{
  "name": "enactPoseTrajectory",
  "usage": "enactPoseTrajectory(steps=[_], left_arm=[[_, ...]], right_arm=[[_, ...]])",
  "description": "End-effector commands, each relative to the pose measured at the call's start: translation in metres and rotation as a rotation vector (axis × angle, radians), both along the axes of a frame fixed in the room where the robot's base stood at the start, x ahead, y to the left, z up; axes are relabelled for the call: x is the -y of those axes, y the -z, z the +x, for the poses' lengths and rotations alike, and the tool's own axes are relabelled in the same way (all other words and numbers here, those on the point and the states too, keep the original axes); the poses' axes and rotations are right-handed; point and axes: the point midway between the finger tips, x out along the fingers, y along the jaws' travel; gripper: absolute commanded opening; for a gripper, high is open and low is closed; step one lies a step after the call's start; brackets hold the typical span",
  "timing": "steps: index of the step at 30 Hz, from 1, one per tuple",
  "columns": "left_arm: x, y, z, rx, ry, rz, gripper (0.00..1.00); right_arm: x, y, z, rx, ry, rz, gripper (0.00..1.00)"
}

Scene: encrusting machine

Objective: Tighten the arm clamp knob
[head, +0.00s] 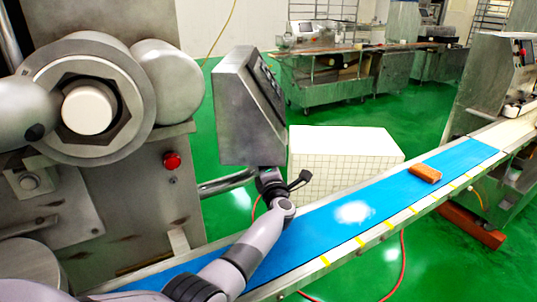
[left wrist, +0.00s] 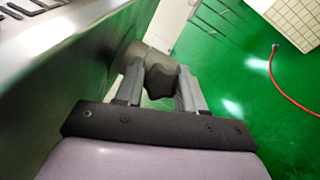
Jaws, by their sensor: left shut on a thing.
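The dark grey arm clamp knob (left wrist: 161,80) sits between the two fingers of my left gripper (left wrist: 155,92) in the left wrist view. The fingers are shut on its sides, and the knob joins a round dark fitting beside the grey control panel. In the head view my left gripper (head: 268,180) reaches up just under the tilted control panel (head: 240,110), at the end of the panel's support arm (head: 228,181). The knob is too small and covered there to make out. My right gripper is not in view.
A blue conveyor belt (head: 310,240) runs below my left arm, with an orange-brown block (head: 425,173) on it. A white tiled box (head: 340,160) stands behind the belt. The large machine body (head: 130,200) with a red button (head: 172,160) fills the left.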

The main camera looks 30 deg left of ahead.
Motion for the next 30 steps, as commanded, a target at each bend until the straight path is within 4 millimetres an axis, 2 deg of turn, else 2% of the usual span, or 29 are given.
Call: enactPoseTrajectory(steps=[1, 12, 18, 30], left_arm=[[0.003, -0.01, 0.002, -0.029, 0.008, 0.019, 0.08], [0.004, -0.008, 0.003, -0.223, 0.009, 0.137, 0.08], [0.004, -0.006, 0.003, -0.276, 0.011, 0.169, 0.08], [0.004, -0.005, 0.004, -0.292, 0.012, 0.18, 0.08]], right_arm=[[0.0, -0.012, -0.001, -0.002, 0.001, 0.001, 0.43], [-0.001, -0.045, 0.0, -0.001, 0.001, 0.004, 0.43], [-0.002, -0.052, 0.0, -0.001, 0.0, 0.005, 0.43], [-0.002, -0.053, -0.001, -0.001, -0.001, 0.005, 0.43]])
